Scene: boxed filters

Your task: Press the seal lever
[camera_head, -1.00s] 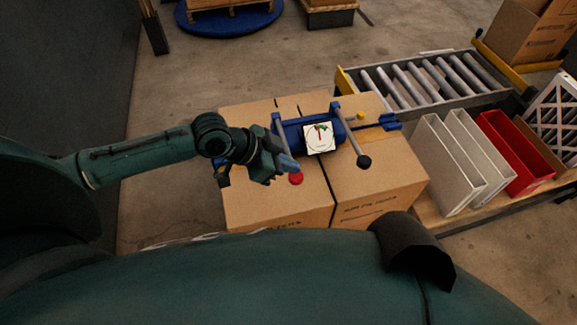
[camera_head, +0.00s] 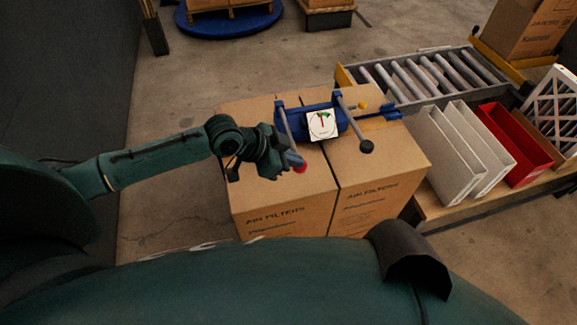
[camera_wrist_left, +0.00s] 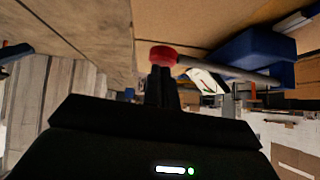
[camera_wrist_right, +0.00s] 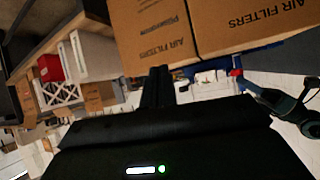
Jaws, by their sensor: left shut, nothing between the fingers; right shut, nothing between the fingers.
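The blue sealing tool (camera_head: 292,122) lies on the cardboard box (camera_head: 285,222) tops, with a white dial (camera_head: 323,125) on it. A grey lever ends in a red knob (camera_head: 301,168), and another grey lever ends in a black knob (camera_head: 366,147). My left gripper (camera_head: 295,160) is shut and empty, with its tips right at the red knob. In the left wrist view the red knob (camera_wrist_left: 163,55) is just beyond the fingertips; I cannot tell whether they touch. My right gripper (camera_wrist_right: 157,83) is shut and empty, seen only in its wrist view, facing the boxes' printed side.
A roller conveyor (camera_head: 425,76) stands behind to the right. White filters (camera_head: 445,155) and a red one (camera_head: 515,145) stand on a wooden platform at the right. A blue round turntable (camera_head: 228,22) with a pallet is at the back. Concrete floor is clear left of the boxes.

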